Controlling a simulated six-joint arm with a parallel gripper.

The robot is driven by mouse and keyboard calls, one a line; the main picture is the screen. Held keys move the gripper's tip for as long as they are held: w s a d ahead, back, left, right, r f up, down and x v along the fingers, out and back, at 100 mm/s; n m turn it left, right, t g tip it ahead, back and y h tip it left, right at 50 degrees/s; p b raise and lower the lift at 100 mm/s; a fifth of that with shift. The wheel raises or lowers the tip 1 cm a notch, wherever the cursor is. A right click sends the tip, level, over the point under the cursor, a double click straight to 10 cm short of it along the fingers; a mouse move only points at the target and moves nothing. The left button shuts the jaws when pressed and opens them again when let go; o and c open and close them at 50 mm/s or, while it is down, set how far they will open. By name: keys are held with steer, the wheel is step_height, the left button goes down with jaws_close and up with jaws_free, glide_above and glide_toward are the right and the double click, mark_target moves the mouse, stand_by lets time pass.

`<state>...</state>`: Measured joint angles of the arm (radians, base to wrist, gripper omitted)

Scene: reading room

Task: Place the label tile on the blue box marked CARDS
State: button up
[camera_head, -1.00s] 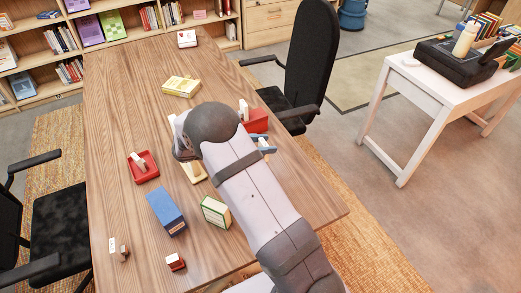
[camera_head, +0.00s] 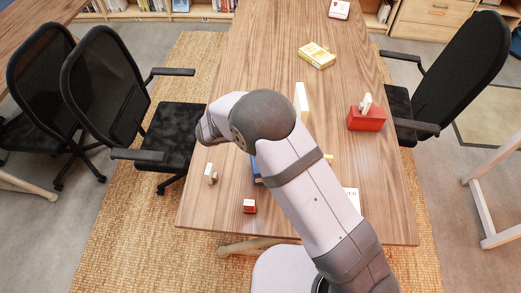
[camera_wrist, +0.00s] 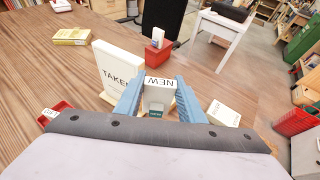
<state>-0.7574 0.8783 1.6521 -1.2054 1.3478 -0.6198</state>
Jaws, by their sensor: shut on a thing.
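My gripper (camera_wrist: 157,82) has blue fingers, shut on a white tile (camera_wrist: 159,82) whose lettering NEW reads upside down in the wrist view. A small green patch shows just below that lettering, between the fingers. In the head view my arm hides the gripper and the tile. A blue box (camera_head: 256,170) shows only as a sliver beside my arm in the head view; no lettering on it can be read. The wrist view does not show the blue box.
A white upright piece marked TAKEN (camera_wrist: 118,72) stands left of my gripper. A red box (camera_head: 367,119) with a pale piece on top stands at the right. A yellow box (camera_head: 316,55), a small red block (camera_head: 249,206) and a small pale-and-brown piece (camera_head: 211,174) are on the table (camera_head: 265,60).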

steer(key=s+a+r+n+t+y+p, duration=0.1)
steer(key=s+a+r+n+t, duration=0.15)
steer(key=a, duration=0.55)
step_height(320, 180, down, 7)
steer(key=p, duration=0.2)
steer(key=shift+r+y, duration=0.2)
steer(key=shift+y, duration=0.1)
steer(key=shift+d+f+g, duration=0.1)
steer(key=shift+g, duration=0.15)
steer(key=shift+f+p, duration=0.8)
steer(key=shift+f, duration=1.15)
steer(key=shift+f, duration=0.15)
steer(key=o, duration=1)
steer(key=shift+o, duration=0.2)
